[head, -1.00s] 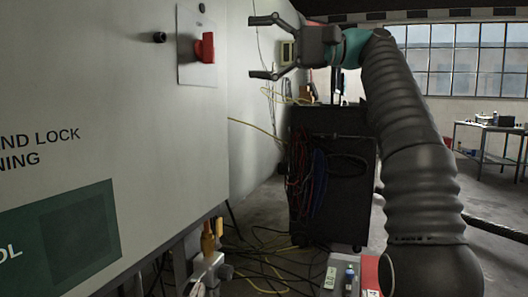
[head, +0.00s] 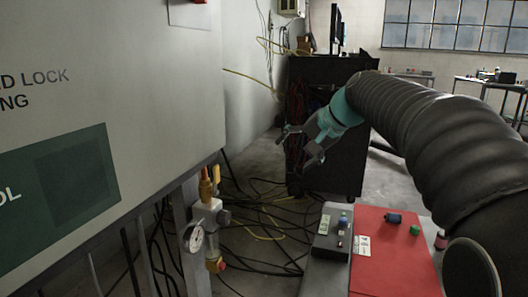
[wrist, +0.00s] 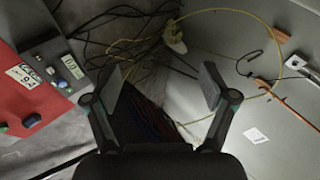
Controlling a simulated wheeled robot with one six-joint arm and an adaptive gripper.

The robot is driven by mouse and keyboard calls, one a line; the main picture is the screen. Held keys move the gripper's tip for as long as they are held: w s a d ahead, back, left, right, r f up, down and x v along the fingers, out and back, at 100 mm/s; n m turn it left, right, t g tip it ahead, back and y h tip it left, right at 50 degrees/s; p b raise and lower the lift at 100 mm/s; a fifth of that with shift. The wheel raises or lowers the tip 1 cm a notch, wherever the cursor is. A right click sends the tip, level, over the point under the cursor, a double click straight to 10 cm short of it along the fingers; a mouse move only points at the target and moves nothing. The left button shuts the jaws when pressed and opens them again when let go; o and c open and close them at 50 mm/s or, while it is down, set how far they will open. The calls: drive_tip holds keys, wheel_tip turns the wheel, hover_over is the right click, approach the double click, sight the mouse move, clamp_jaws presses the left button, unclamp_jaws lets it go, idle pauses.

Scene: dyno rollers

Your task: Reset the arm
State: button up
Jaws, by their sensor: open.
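My gripper (head: 300,148) is in the middle of the head view, in front of the dark cabinet, tilted down to the left. Its two fingers are spread apart with nothing between them. In the wrist view my gripper (wrist: 160,88) also shows open and empty, above the floor with cables. My arm reaches in from the right side of the head view, bent at the top.
A large pale panel (head: 150,70) fills the left. A gauge with valves (head: 197,240) stands below it. A red-topped surface (head: 385,250) with a grey control box (head: 333,235) is at lower right. A dark cabinet (head: 345,80) stands behind my gripper. Cables (head: 255,215) cover the floor.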

drive_tip(key=s+d+f+n+h, duration=0.1)
drive_tip(key=s+d+f+h, duration=0.1)
drive_tip(key=s+f, duration=0.4)
drive_tip(key=s+d+f+n+h, duration=0.1)
drive_tip(key=s+f, duration=0.6)
drive_tip(key=s, duration=0.8)
drive_tip(key=s+d+f+n+h, duration=0.2)
drive_tip(key=s+d+f, duration=0.3)
drive_tip(key=s, duration=0.6)
wheel_tip(320, 180, down, 2)
drive_tip(key=shift+s+f+g+h, duration=0.15)
drive_tip(key=shift+g+h, duration=0.15)
drive_tip(key=shift+h, duration=0.5)
drive_tip(key=shift+d, duration=0.1)
